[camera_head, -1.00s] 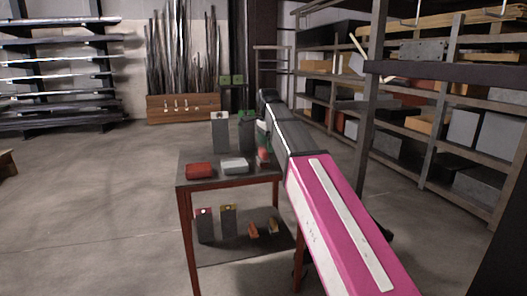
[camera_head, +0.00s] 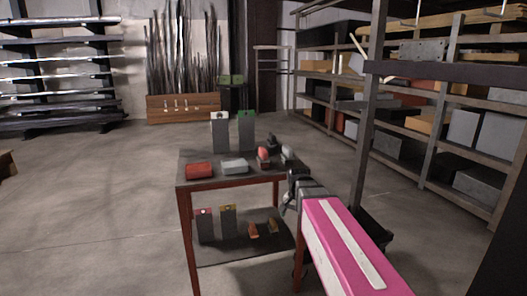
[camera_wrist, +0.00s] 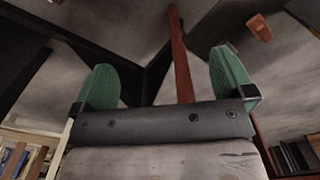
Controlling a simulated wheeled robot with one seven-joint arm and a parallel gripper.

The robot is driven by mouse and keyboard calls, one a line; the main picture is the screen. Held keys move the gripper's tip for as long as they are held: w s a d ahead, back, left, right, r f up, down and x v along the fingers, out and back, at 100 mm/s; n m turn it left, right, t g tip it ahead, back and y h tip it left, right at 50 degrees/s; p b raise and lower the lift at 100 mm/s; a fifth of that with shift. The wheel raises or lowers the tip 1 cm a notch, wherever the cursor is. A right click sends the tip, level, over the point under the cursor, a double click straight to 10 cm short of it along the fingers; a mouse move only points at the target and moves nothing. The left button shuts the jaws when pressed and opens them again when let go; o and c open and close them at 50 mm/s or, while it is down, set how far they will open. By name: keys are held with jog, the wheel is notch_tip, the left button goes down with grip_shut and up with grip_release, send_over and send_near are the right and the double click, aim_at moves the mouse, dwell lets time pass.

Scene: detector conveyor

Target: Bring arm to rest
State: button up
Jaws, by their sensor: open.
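My arm, with a pink and white link, reaches in from the lower right of the head view. My gripper (camera_wrist: 165,85) shows in the wrist view with its two green fingers wide apart and nothing between them. In the head view the fingers are hidden; the dark wrist end is beside the right front of the small table (camera_head: 208,180). In the wrist view a red-brown table leg (camera_wrist: 180,60) stands beyond the gap between the fingers.
On the table top are a red block (camera_head: 199,171), a grey block (camera_head: 234,166) and two upright panels, one white-topped (camera_head: 219,133), one green-topped (camera_head: 246,132). The lower shelf (camera_head: 240,250) holds more pieces. Shelving (camera_head: 440,130) stands at right.

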jog(key=s+d+f+n, duration=0.5)
jog(key=s+f, duration=0.5)
jog(key=f, duration=0.2)
jog(key=shift+s+d+f, duration=0.25)
jog(key=shift+d, duration=0.15)
